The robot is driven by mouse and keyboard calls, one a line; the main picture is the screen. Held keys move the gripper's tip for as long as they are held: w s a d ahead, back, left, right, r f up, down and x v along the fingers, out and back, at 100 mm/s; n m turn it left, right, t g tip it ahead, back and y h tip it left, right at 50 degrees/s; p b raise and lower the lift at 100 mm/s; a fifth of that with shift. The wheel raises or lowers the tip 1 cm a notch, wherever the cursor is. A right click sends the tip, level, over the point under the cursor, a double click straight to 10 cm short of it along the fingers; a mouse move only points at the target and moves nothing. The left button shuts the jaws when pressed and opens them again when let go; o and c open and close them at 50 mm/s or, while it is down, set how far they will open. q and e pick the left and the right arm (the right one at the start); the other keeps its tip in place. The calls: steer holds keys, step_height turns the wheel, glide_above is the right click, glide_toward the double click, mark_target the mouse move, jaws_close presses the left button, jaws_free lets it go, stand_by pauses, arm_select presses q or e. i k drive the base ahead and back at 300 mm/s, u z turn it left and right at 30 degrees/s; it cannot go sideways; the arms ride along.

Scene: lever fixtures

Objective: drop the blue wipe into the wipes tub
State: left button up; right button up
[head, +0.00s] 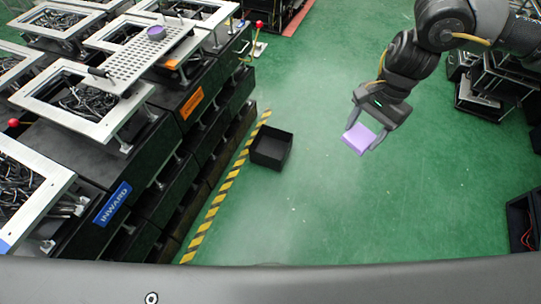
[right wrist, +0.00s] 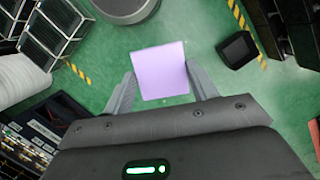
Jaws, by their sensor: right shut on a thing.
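My right gripper (head: 368,127) is shut on a flat, square, lilac wipe (head: 358,139); it looks purple rather than blue. The wipe also shows between the fingers in the right wrist view (right wrist: 159,72). It is held up over the green floor. An open black box (head: 270,148), which looks like the wipes tub, stands on the floor to the left of the gripper, well apart from the wipe. The box also shows at the upper right of the right wrist view (right wrist: 237,50). My left gripper is not in view.
Black fixture benches (head: 130,165) with metal frames fill the left side. A perforated plate (head: 150,58) there carries a small purple bowl (head: 156,33). Yellow-black floor tape (head: 222,190) runs beside the box. Dark racks (head: 490,90) stand at the right. The middle floor is clear.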

mark_target(274, 151)
steer(key=z, duration=0.5)
steer(key=i, duration=0.6)
steer(key=u, duration=1.5)
